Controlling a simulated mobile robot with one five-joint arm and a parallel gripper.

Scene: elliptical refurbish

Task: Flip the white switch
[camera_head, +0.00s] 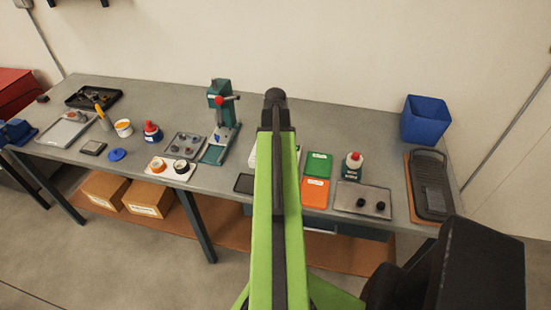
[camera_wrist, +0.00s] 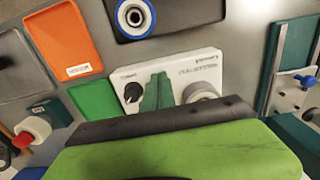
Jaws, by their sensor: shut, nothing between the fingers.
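A white panel (camera_wrist: 216,66) lies on the bench, with small print, a black knob (camera_wrist: 133,92) and a pale round part (camera_wrist: 200,91). I cannot tell whether that pale part is the white switch; my arm's edge covers part of it. My gripper (camera_wrist: 158,78) shows as tapered dark green fingers, shut and empty, in front of the panel between the black knob and the pale part. Whether it touches the panel is unclear. In the head view my green arm hides the gripper and most of the white panel (camera_head: 254,153).
Green (camera_head: 318,165) and orange (camera_head: 315,193) trays lie right of the panel in the head view. A teal press (camera_head: 220,110) stands left. The back wall bounds the bench (camera_head: 330,135).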

